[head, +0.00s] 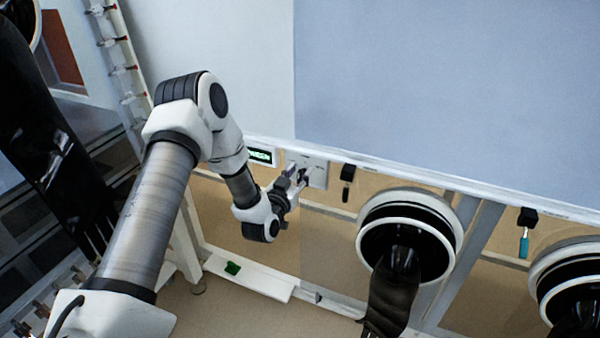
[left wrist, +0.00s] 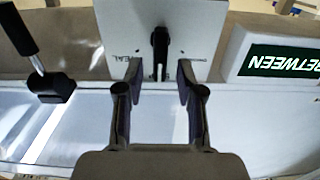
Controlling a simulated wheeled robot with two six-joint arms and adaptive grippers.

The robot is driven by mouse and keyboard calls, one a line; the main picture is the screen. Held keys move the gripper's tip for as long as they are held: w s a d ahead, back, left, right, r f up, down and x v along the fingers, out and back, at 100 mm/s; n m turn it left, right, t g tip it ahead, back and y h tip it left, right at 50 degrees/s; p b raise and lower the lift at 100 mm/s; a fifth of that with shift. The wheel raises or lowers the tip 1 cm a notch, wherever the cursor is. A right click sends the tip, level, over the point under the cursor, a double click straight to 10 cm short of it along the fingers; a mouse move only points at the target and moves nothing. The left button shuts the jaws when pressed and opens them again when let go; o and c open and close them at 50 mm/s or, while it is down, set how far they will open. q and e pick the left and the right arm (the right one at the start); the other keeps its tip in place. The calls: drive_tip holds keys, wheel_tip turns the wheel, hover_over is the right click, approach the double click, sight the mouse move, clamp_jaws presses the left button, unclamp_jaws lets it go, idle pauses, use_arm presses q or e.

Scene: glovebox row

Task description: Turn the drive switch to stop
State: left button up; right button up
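The drive switch shows in the left wrist view as a black lever knob (left wrist: 160,46) on a pale square plate (left wrist: 205,22) with small lettering, partly unreadable. The lever points roughly along the picture's vertical. In the head view the plate (head: 319,171) is on the bench front, partly hidden by my gripper. My left gripper (head: 300,177) is at the plate. In the left wrist view its fingers (left wrist: 160,78) are open, one on each side of the lever's end, with a visible gap on both sides. My right gripper is in neither view.
A green-lit display (left wrist: 285,62) beside the plate reads BETWEEN, upside down in the wrist view; it also shows in the head view (head: 262,156). A black-handled item (head: 347,181) hangs right of the plate. Glove ports (head: 448,211) with black gloves (head: 393,290) stick out farther right.

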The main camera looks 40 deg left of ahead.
use_arm(q)
drive_tip(key=shift+w+a, duration=0.1)
drive_tip(key=shift+w, duration=0.45)
drive_tip(key=shift+c, duration=0.3)
clamp_jaws()
